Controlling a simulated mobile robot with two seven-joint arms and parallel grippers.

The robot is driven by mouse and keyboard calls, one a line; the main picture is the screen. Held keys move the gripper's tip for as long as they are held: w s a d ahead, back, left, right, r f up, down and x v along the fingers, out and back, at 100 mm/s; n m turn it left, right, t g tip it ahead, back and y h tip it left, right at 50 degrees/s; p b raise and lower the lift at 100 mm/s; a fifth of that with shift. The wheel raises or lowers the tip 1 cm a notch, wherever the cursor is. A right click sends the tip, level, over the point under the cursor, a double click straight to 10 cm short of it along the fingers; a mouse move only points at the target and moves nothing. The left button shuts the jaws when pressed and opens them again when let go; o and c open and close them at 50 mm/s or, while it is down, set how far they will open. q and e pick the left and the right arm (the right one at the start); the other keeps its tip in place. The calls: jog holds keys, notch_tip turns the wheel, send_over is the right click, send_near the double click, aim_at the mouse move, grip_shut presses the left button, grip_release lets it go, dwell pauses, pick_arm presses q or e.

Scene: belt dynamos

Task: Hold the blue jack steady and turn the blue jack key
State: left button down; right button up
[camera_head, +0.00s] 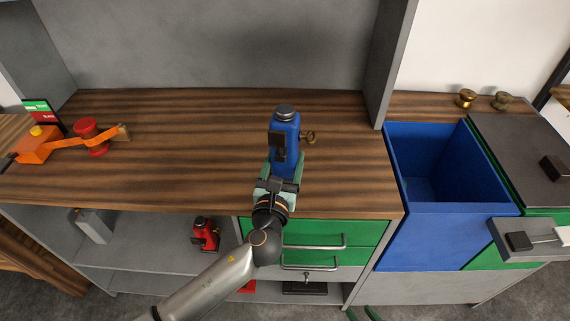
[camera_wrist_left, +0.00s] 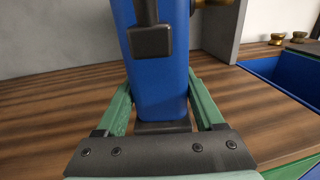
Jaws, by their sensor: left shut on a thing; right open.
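The blue jack (camera_head: 285,140) stands upright on the wooden worktop, with a dark cap on top. The brass-coloured blue jack key (camera_head: 308,137) sticks out of its right side; only part of it shows at the top edge of the left wrist view (camera_wrist_left: 211,3). My left gripper (camera_head: 282,168) reaches in from the front and is shut on the lower part of the jack. In the left wrist view its green fingers stand on either side of the blue body (camera_wrist_left: 160,80). My right gripper (camera_head: 362,314) shows only as green fingertips at the bottom edge, open and well away from the jack.
An orange device with a red knob (camera_head: 86,128) stands on the left of the worktop. A red jack (camera_head: 205,234) is on the shelf below. A blue bin (camera_head: 452,205) is at the right, with brass knobs (camera_head: 466,98) behind it. The worktop around the jack is clear.

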pick_arm(q)
jog(key=shift+w+f+b, duration=0.8)
jog(key=shift+w+b, duration=0.15)
jog(key=shift+w, duration=0.15)
jog(key=shift+w+f+b, duration=0.8)
jog(key=shift+w+b, duration=0.15)
jog(key=shift+w, duration=0.15)
jog(key=shift+w+f+b, duration=0.35)
jog(key=shift+w+b, duration=0.1)
jog(key=shift+w, duration=0.1)
jog(key=shift+f+b, duration=0.3)
jog(key=shift+f, duration=0.25)
jog(key=shift+f, duration=0.1)
